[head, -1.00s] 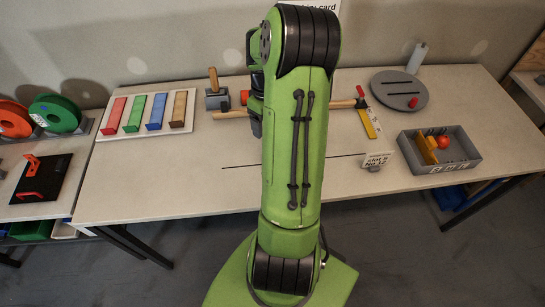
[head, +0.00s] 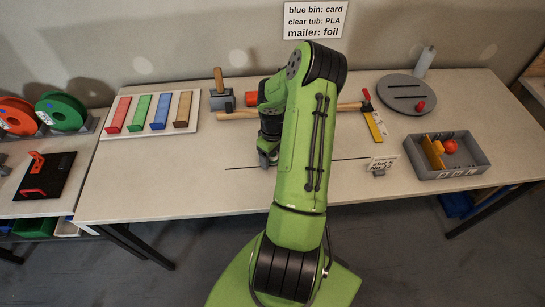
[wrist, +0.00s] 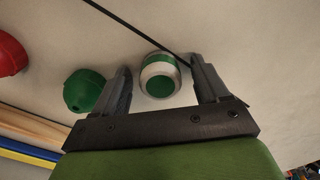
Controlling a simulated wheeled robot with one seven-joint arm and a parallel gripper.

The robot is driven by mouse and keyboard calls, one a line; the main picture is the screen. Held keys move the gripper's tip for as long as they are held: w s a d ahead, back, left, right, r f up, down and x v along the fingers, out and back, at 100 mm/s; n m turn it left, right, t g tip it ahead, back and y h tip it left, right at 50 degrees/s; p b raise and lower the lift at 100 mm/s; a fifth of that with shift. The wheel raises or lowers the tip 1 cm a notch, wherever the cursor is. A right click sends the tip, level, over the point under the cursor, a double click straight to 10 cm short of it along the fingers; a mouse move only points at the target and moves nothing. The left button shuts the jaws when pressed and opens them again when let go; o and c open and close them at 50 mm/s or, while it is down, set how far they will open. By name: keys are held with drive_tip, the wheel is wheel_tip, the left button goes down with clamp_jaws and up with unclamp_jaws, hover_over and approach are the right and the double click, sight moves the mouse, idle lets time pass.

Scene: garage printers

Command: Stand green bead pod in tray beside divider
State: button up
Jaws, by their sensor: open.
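In the wrist view a white pod with a green band and green end (wrist: 160,75) lies between the two open fingers of my gripper (wrist: 162,90). I cannot tell whether the fingers touch it. In the head view my arm hides this pod, and my gripper (head: 267,158) is low over the middle of the table. The grey tray (head: 478,158) is at the right of the table. A yellow divider (head: 431,153) stands in it, with a red ball (head: 450,146) on the divider's right side.
In the wrist view a dark green rounded piece (wrist: 84,91) stands just left of my gripper, with a red piece (wrist: 10,53) farther left. A small label card (head: 382,163) stands left of the tray. A grey slotted disc (head: 407,94) and a wooden-handled tool (head: 350,106) lie behind.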

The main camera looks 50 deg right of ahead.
drive_tip(key=c, duration=1.2)
wheel_tip(320, 180, up, 10)
drive_tip(key=shift+r+p, duration=0.1)
drive_tip(key=shift+p, duration=0.3)
drive_tip(key=shift+c, duration=0.2)
